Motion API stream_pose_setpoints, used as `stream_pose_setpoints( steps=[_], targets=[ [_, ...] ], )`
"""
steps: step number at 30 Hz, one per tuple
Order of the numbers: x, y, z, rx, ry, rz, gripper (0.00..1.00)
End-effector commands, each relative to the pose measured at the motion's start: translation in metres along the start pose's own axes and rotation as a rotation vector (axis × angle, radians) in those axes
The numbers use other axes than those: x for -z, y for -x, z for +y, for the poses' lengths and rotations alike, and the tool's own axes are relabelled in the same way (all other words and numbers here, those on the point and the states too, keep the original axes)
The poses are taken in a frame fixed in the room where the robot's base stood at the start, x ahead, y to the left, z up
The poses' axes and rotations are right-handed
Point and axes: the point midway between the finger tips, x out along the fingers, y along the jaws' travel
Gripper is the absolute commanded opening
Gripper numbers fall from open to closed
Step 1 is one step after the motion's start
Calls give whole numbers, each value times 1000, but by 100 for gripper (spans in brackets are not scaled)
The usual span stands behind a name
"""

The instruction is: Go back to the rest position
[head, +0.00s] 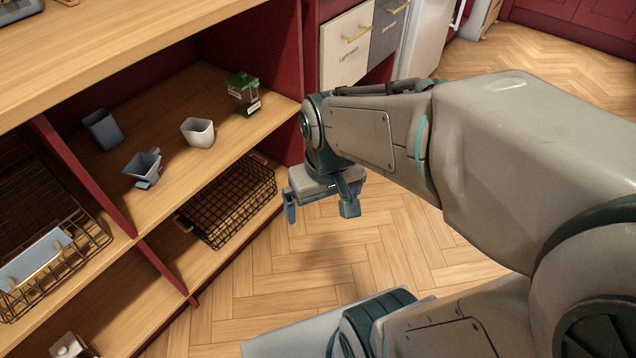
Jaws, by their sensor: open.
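My gripper (320,212) is in the middle of the head view, at the end of my arm, which reaches in from the right. Its two fingers are spread apart and point down. Nothing is between them. It hangs above the wooden floor (330,255), just right of the open shelf unit (225,135), and is apart from the shelves.
The upper shelf holds a dark cup (102,130), a grey-blue funnel-shaped item (143,167), a white cup (198,132) and a green-lidded jar (243,92). Below are a wire basket (232,203) and another basket (40,275) at left. White and grey drawers (347,45) stand behind.

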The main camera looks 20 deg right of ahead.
Motion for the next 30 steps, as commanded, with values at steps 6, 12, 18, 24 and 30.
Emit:
stream_pose_setpoints(
  steps=[6,12,18,24,30],
  targets=[
    [-11,5,1,-8,-56,-22,100],
    [-10,6,1,-7,-54,-20,100],
    [1,42,0,3,-75,6,100],
    [21,108,0,27,-121,61,100],
    [35,168,1,41,-152,106,100]
  ],
)
